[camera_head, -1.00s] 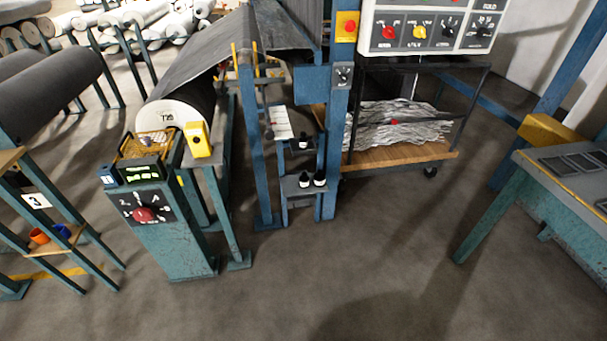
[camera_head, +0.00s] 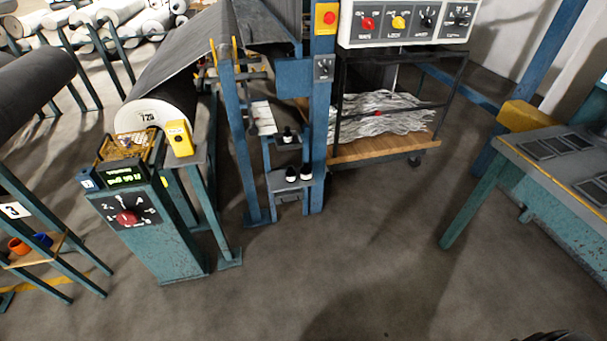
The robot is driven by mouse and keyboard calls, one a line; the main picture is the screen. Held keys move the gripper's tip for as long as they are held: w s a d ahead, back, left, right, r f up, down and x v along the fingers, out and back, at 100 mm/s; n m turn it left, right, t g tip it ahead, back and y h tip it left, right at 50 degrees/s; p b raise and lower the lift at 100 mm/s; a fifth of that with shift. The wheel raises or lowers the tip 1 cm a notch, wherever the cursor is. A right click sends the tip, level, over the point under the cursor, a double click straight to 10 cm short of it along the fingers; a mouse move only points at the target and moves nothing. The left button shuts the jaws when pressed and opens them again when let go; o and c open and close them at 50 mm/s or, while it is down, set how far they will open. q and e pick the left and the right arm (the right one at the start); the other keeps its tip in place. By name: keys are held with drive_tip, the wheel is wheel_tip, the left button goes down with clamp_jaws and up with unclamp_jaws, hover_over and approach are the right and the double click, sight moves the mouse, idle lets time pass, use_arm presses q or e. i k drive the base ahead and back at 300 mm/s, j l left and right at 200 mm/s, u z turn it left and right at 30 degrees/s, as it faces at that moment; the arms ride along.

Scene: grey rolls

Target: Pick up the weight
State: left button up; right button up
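Two small dark weights with pale bases stand side by side on the lower shelf of the blue stand, the left weight (camera_head: 291,174) close to the right weight (camera_head: 305,173). A similar small dark weight (camera_head: 288,135) stands on the shelf above. I cannot tell which one the task means. Neither gripper shows clearly. A dark ridged shape cuts into the bottom edge at the right, and I cannot tell what it is.
A teal control pedestal (camera_head: 150,235) with a red knob stands left of the blue stand (camera_head: 252,150). A wheeled cart (camera_head: 385,150) holds grey strips. A teal table (camera_head: 560,180) is at right. The floor (camera_head: 340,260) in front is open.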

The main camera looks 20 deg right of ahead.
sight(287, 135)
drive_tip(key=i+l, duration=0.25)
drive_tip(key=l, duration=0.2)
drive_tip(key=i+l, duration=0.25)
drive_tip(key=l, duration=0.15)
drive_tip(key=i+l, duration=0.3)
drive_tip(key=l, duration=0.15)
drive_tip(key=i+l, duration=0.25)
drive_tip(key=l, duration=0.15)
drive_tip(key=i+l, duration=0.25)
drive_tip(key=l, duration=0.2)
drive_tip(key=i+l, duration=0.25)
drive_tip(key=l, duration=0.15)
